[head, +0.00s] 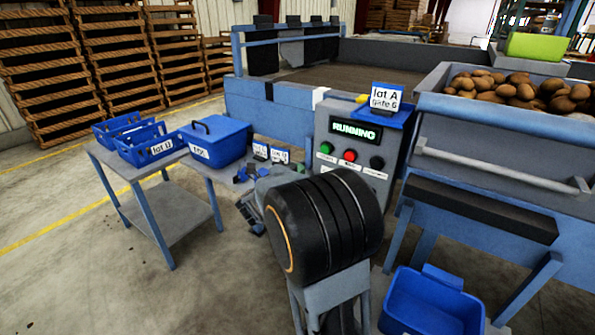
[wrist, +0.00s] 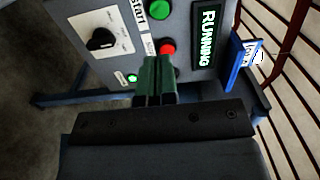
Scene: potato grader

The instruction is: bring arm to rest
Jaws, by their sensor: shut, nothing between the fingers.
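My gripper (wrist: 156,65) shows in the wrist view with its green fingers together and nothing between them. The fingertips point at the grey control box (wrist: 190,15), near the red button (wrist: 167,47); I cannot tell whether they touch it. In the head view the control box (head: 322,115) stands upright in the middle, with its display (head: 355,131) lit and reading RUNNING. Below the display are a green button (head: 326,148), a red button (head: 350,155) and a black knob (head: 377,162). In the head view my own arm blocks the lower middle, and my fingertips cannot be made out.
A side table (head: 165,208) at left holds blue bins, including a lidded one (head: 214,143). A potato-filled hopper (head: 500,112) stands at right above a blue floor bin (head: 432,303). A sign (head: 387,97) reads lot A, gate 6. Floor at front left is clear.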

